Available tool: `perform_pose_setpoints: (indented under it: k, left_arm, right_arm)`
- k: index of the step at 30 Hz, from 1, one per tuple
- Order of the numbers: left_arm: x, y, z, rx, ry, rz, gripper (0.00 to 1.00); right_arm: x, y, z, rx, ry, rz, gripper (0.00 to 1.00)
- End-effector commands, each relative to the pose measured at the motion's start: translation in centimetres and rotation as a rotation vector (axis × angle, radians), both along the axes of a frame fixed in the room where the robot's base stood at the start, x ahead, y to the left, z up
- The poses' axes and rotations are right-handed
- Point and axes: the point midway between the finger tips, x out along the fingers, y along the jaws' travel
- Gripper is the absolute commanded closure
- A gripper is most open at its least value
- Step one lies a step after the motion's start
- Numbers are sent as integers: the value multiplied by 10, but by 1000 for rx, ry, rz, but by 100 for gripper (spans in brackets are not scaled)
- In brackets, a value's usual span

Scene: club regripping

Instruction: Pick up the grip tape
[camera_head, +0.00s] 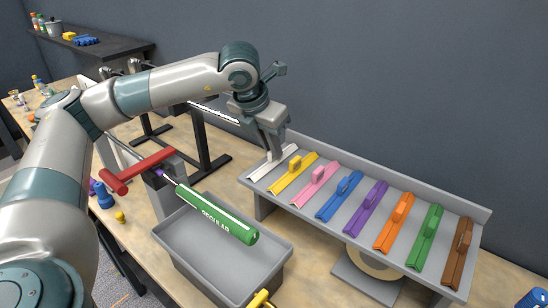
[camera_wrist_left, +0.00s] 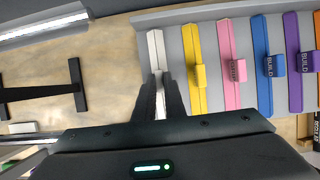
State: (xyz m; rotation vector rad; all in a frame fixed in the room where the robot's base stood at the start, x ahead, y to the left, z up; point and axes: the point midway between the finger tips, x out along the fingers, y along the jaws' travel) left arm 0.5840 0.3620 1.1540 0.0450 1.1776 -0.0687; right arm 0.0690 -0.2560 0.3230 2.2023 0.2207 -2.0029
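The strips of grip tape lie side by side on a raised grey rack (camera_head: 263,210). A white strip (camera_head: 255,175) lies at its left end; it also shows in the wrist view (camera_wrist_left: 153,45). To its right are a yellow strip (camera_head: 281,186) and several other coloured ones, each with a small raised tab. My left gripper (camera_head: 275,157) points down at the white strip's middle. In the wrist view its fingers (camera_wrist_left: 158,75) are close together on the strip's middle, with white between them. They hide most of the tab. The strip still rests on the rack.
A club with a green grip (camera_head: 217,214) is held over a grey tray (camera_head: 195,258) by a red-handled clamp (camera_head: 137,173). A beige ring (camera_head: 375,263) is under the rack. A dark wall stands behind the rack. Small bottles stand at the left.

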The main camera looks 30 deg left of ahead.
Motion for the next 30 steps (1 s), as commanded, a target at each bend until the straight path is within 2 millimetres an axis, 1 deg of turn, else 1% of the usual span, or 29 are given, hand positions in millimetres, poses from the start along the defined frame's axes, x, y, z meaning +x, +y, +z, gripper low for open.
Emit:
perform_pose_setpoints:
  k: [11,16,20,24,26,30]
  left_arm:
    - [0,0,0,0,0,0,100]
    - [0,0,5,0,-1,0,100]
    - [1,-1,17,-1,-3,0,100]
    - [1,-1,39,-2,-5,-1,100]
    - [-5,-12,44,0,-4,-8,100]
    - [-19,-32,60,1,-4,-7,100]
  right_arm:
    - [-2,0,0,-1,3,1,55]
    - [-2,0,-5,-1,4,1,55]
    - [-3,0,-12,-1,4,1,55]
    - [-3,0,-23,-1,4,1,55]
    - [-4,-1,-27,-1,5,1,55]
    - [39,14,-26,26,-91,5,55]
